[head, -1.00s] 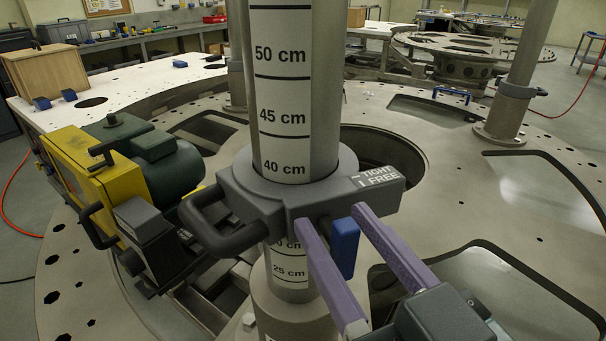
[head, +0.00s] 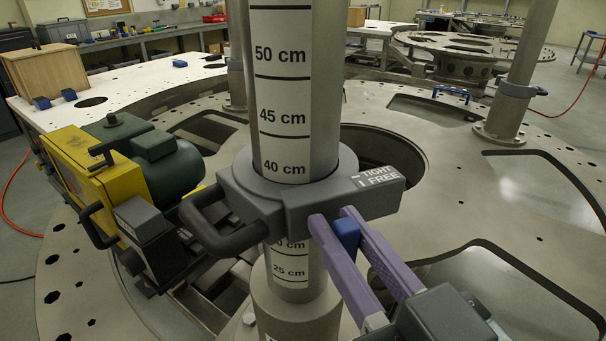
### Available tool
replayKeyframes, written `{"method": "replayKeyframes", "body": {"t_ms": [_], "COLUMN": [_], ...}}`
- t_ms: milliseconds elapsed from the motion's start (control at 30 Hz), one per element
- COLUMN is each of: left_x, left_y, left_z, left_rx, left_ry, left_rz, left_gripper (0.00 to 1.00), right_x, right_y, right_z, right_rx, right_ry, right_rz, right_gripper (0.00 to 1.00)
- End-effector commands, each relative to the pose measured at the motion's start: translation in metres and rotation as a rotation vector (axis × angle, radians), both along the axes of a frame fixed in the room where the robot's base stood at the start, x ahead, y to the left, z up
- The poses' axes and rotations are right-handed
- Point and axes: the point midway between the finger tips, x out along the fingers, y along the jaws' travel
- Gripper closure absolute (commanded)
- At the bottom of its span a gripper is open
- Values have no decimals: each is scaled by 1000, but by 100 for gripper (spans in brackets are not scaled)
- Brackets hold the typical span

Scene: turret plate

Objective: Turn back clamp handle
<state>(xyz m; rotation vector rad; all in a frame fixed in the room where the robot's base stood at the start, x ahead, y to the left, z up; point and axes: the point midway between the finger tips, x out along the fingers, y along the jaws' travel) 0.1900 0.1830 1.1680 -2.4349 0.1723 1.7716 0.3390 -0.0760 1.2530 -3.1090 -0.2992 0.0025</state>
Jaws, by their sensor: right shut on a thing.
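The grey clamp (head: 300,190) sits around the post (head: 290,100) just below the 40 cm mark. A label on its right end reads "TIGHT" and "FREE". The blue clamp handle (head: 347,232) is under that labelled end, between the two purple fingers of my right gripper (head: 336,218). The gripper is shut on the handle, and the fingers hide much of it. A dark loop grip (head: 225,230) sticks out of the clamp's left side. My left gripper is not in view.
A yellow and green machine (head: 125,180) stands left of the post. The pale turret plate (head: 470,190) around it has large cutouts and holes. A second post (head: 520,80) with a collar rises at the right. A blue bracket (head: 452,93) lies farther back.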

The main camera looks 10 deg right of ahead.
Motion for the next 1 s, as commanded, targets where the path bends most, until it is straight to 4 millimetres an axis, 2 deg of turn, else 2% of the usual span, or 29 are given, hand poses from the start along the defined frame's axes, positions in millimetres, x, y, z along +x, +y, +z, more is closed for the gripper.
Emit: {"method": "replayKeyframes", "body": {"t_ms": [367,1000], "left_x": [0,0], "left_y": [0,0], "left_z": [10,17], "left_rx": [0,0], "left_ry": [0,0], "left_rz": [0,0], "left_gripper": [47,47], "right_x": [1,3], "right_y": [-3,-11], "right_z": [1,-5], "right_rx": [211,807], "right_ry": [42,156], "right_rz": [1,2], "right_gripper": [100,100]}}
